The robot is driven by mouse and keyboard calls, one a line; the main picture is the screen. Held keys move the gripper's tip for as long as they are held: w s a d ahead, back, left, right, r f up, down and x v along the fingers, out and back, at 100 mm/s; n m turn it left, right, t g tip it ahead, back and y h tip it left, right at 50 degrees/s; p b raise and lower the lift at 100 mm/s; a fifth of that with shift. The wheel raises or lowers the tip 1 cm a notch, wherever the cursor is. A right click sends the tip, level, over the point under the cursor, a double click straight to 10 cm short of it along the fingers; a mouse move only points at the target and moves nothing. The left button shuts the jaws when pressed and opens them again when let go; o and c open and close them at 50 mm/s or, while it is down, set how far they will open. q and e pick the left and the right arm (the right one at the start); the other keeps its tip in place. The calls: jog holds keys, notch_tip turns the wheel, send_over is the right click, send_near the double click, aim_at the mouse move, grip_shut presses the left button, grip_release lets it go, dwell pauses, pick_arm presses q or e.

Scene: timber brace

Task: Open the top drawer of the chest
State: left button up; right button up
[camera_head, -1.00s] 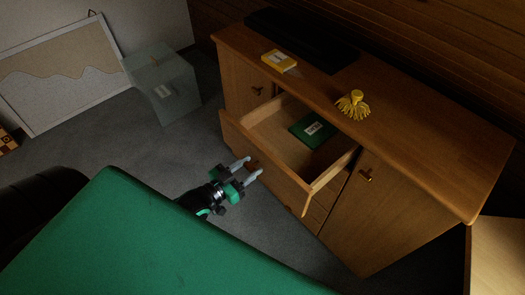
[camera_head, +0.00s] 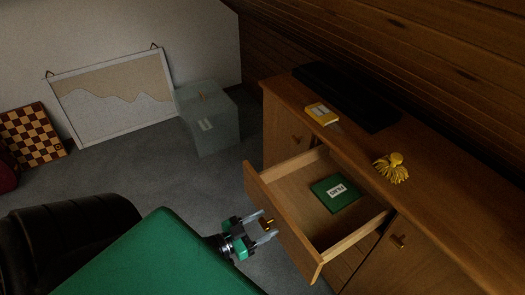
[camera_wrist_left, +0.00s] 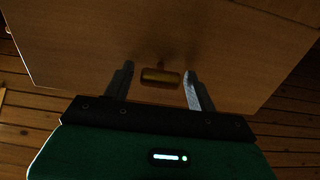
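The wooden chest (camera_head: 425,235) stands at the right in the head view. Its top drawer (camera_head: 292,187) is pulled well out, and a green box with a white label (camera_head: 335,194) lies inside. My left gripper (camera_head: 270,224) is at the outer face of the drawer front. In the left wrist view its two fingers (camera_wrist_left: 159,70) are spread apart, with the brass drawer handle (camera_wrist_left: 160,77) between them and gaps on both sides. The handle's gold colour also shows between the fingers in the head view (camera_head: 268,223). My right gripper is out of view.
On the chest top are a yellow box (camera_head: 322,114), a yellow tassel (camera_head: 391,168) and a long black object (camera_head: 345,97). A translucent bin (camera_head: 209,122), a framed board (camera_head: 115,98) and a checkered board (camera_head: 32,136) stand at the left. Grey floor between is clear.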

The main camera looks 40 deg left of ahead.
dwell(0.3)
pick_arm(q)
jog(key=b+v, duration=0.1)
jog(key=v, duration=1.2)
jog(key=shift+s, duration=0.4)
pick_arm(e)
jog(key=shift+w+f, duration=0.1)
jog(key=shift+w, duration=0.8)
pick_arm(q)
jog(key=shift+a, duration=0.1)
